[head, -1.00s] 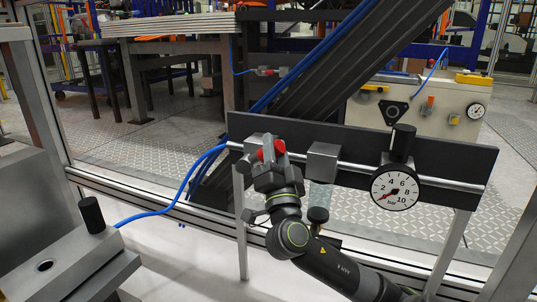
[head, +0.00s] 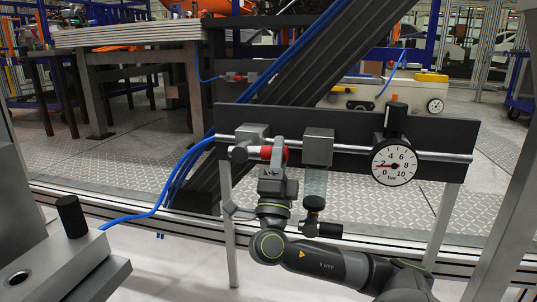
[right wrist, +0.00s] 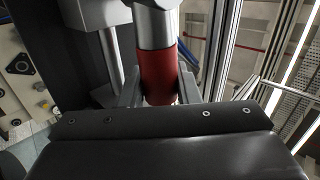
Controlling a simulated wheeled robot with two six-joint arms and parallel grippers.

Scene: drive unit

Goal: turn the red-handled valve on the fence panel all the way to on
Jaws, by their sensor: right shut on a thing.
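The valve has a grey block body (head: 250,134) at the left end of the dark fence panel (head: 347,128). Its red handle (head: 265,153) lies roughly level, with a silver end to its left. My right gripper (head: 279,153) comes up from below and is shut on the red handle, partly hiding it. In the right wrist view the red grip (right wrist: 158,76) sits between the two fingers, below a silver cylindrical part. The round pressure gauge (head: 394,165) on the panel has its red needle pointing left, near 2. My left gripper is not in view.
A second grey block (head: 318,146) sits on the pipe just right of my gripper. Blue hoses (head: 172,190) run to the panel's left end. A grey machine block with a black knob (head: 71,216) stands at the lower left.

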